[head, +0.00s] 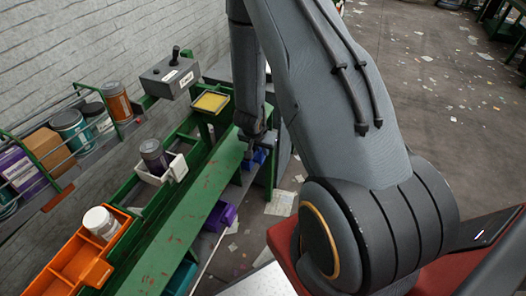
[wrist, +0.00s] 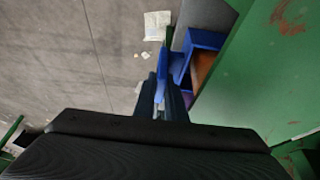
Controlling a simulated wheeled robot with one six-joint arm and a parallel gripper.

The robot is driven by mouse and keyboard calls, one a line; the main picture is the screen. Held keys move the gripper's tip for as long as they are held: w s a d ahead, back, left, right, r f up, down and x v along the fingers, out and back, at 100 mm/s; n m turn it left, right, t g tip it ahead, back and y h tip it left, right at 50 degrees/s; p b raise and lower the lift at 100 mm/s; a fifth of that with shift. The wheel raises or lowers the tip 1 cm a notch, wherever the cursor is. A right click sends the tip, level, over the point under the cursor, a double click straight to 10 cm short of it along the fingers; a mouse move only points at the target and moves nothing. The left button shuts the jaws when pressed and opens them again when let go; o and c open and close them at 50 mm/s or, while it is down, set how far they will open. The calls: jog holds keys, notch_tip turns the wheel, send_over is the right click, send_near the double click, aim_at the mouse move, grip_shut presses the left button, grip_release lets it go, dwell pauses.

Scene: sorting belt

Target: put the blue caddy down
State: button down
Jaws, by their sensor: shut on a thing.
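The blue caddy (head: 260,157) is in the head view at the far end of the green belt table, beside its right edge and partly hidden by my gripper. In the wrist view the blue caddy (wrist: 206,39) is right of centre, partly covered by the green table edge, with something brown inside. My gripper (head: 250,149) reaches down over that edge. In the wrist view my gripper (wrist: 168,95) is shut on a blue part of the caddy. Whether the caddy's underside touches anything is hidden.
The green table (head: 190,210) runs close beside my gripper. A purple bin (head: 220,216) and a teal bin (head: 181,278) sit low along its right side. An orange tray (head: 75,262), a white caddy (head: 174,168) and a grey control box (head: 168,77) stand to the left. Paper scraps litter the floor.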

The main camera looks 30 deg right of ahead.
jog(key=shift+f, duration=0.85)
jog(key=c, duration=2.1)
grip_release()
